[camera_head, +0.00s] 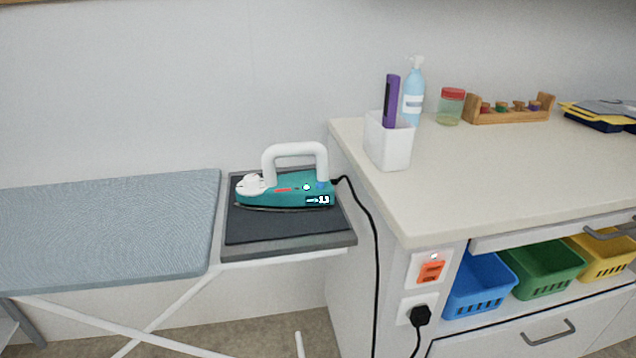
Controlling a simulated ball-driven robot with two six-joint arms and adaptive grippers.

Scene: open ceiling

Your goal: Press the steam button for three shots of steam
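A teal iron (290,191) with a white handle (296,152) rests flat on a dark rest pad (270,227) at the right end of the ironing board. A small white round spot (306,187) and a blue spot (320,186) show on its side, but I cannot tell which is the steam button. A small dark display with white marks (318,200) sits low on its side. Its black cord (371,225) runs down to the right. Neither of my grippers is in view.
The blue-grey ironing board (110,225) lies at left. A cream counter (520,175) at right carries a white holder (389,145), a pump bottle (413,92), a jar (451,107) and a wooden rack (510,109). An orange switch (431,271) and a black plug (420,315) are on its side.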

